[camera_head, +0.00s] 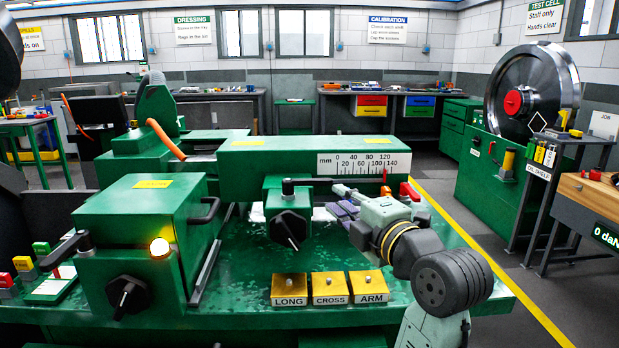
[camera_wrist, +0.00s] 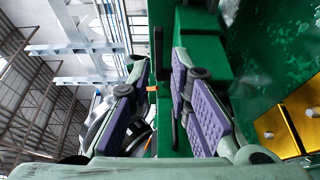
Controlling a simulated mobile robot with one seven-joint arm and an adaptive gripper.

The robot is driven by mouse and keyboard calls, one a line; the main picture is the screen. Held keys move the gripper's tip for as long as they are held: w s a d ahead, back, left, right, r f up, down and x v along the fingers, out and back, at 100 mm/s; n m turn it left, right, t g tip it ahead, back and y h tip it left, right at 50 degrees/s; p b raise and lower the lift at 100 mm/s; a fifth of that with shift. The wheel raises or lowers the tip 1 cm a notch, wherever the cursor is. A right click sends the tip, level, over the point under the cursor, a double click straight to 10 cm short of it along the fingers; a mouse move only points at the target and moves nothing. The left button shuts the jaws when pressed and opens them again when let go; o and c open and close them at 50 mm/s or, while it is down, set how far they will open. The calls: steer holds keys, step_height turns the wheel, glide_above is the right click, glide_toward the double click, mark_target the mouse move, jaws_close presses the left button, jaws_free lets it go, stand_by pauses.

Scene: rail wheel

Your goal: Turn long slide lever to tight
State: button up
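A black knob with a pointer lever (camera_head: 290,230) sits on the green block under the slide with the mm scale. Another black knob lever (camera_head: 127,295) is on the front of the left green housing. No lever in view bears a readable long slide label; a yellow block marked LONG (camera_head: 289,288) stands on the bench front. My gripper (camera_head: 330,201) is right of the middle knob, pointing left, apart from it. In the wrist view my gripper (camera_wrist: 160,78) is open, purple pads apart. A dark upright bar (camera_wrist: 174,100) shows between the fingers; I cannot tell its depth.
Yellow blocks marked CROSS (camera_head: 329,288) and ARM (camera_head: 369,286) stand beside LONG. The scaled green slide (camera_head: 270,175) lies just above and behind my gripper. A red handle (camera_head: 409,191) is close to my wrist. A black handle (camera_head: 207,211) is on the left housing.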

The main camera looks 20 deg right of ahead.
mark_target(320, 184)
steer(key=w+p, duration=0.1)
steer(key=w, duration=0.2)
steer(key=w+p, duration=0.1)
steer(key=w, duration=0.2)
steer(key=w+a+p, duration=0.1)
steer(key=w, duration=0.3)
steer(key=shift+a, duration=0.1)
jaws_close()
stand_by(0.4)
